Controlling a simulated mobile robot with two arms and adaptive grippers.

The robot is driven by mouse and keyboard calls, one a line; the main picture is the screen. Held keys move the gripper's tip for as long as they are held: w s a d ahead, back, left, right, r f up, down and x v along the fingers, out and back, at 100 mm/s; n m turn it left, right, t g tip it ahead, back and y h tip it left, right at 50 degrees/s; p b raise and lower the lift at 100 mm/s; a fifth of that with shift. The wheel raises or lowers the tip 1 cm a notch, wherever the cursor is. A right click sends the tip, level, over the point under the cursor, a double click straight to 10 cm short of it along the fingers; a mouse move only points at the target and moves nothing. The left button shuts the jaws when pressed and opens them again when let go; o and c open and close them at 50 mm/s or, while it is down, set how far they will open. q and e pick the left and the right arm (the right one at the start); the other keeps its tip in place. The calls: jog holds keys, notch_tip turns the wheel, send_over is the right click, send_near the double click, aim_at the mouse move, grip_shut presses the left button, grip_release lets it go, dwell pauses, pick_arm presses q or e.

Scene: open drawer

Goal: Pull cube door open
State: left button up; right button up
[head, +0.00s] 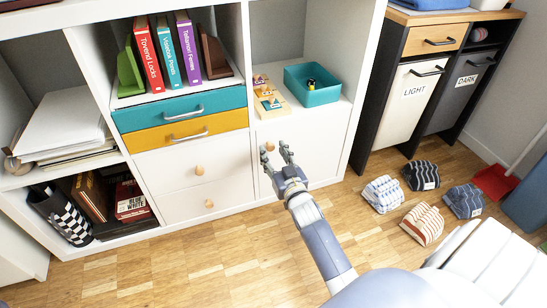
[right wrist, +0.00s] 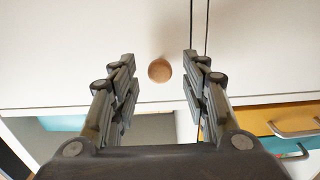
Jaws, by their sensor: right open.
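The white cube door (head: 310,148) is at the lower middle of the white shelf unit, and it looks closed. Its round wooden knob (head: 269,147) sits near the door's upper left. My right gripper (head: 278,157) is in front of the door, close to the knob. In the right wrist view the open fingers (right wrist: 158,85) stand on either side of the knob (right wrist: 159,70), with gaps on both sides and nothing held. I cannot tell how far the fingertips are from the door. My left gripper is not in view.
White drawers with wooden knobs (head: 199,170) are left of the door, below a yellow drawer (head: 190,132) and a teal drawer (head: 170,108). A teal box (head: 312,84) is in the compartment above. Several striped cloth items (head: 422,224) lie on the floor at right.

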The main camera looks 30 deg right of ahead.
jog(key=shift+w+d, duration=0.1)
jog(key=shift+w, duration=0.3)
jog(key=shift+c, duration=0.4)
grip_shut()
jog(key=shift+s, duration=0.15)
